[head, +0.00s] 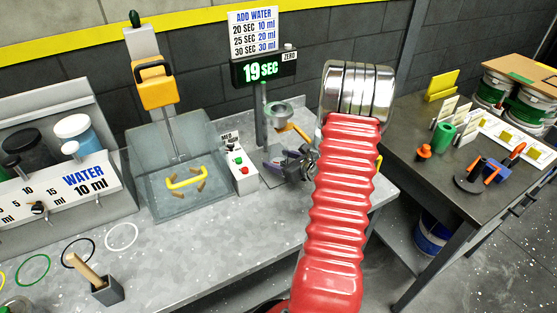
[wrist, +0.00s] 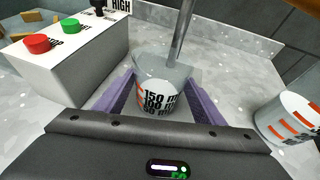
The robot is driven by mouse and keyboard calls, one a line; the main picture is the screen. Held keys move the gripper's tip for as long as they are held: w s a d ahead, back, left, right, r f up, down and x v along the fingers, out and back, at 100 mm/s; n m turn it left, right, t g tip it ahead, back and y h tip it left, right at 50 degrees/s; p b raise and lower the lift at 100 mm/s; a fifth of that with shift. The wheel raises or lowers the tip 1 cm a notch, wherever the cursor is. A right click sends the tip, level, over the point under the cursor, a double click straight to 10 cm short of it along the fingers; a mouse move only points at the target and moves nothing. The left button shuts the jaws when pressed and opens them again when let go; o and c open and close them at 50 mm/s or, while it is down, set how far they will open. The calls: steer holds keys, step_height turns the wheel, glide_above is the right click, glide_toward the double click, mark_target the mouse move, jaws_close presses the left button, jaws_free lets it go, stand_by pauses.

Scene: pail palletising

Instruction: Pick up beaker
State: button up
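A clear beaker (wrist: 158,98) with black 150, 100 and 50 markings and orange bars stands upright in the wrist view. My gripper (wrist: 160,95) has its two purple fingers on either side of this beaker, very close to its walls. I cannot tell whether the fingers press on the glass or leave a small gap. In the head view my gripper (head: 288,166) is low over the grey bench beside the weighing stand. The beaker between the fingers is not clear there.
A white control box (wrist: 68,58) with red and green buttons stands close on the left. A metal post (wrist: 183,35) rises right behind the beaker. A second marked container (wrist: 288,120) stands at right. The display reading 19 SEC (head: 262,69) is above the stand.

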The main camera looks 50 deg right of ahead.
mark_target(283, 153)
steer(key=c, duration=1)
steer(key=shift+r, duration=0.2)
steer(key=shift+r, duration=1.55)
steer(key=shift+s+a, duration=0.25)
steer(key=shift+s, duration=2.7)
steer(key=shift+s+a, duration=0.3)
steer(key=shift+s, duration=2.7)
steer(key=shift+s+a, duration=0.25)
steer(key=shift+s, duration=2.7)
steer(key=shift+s, duration=0.1)
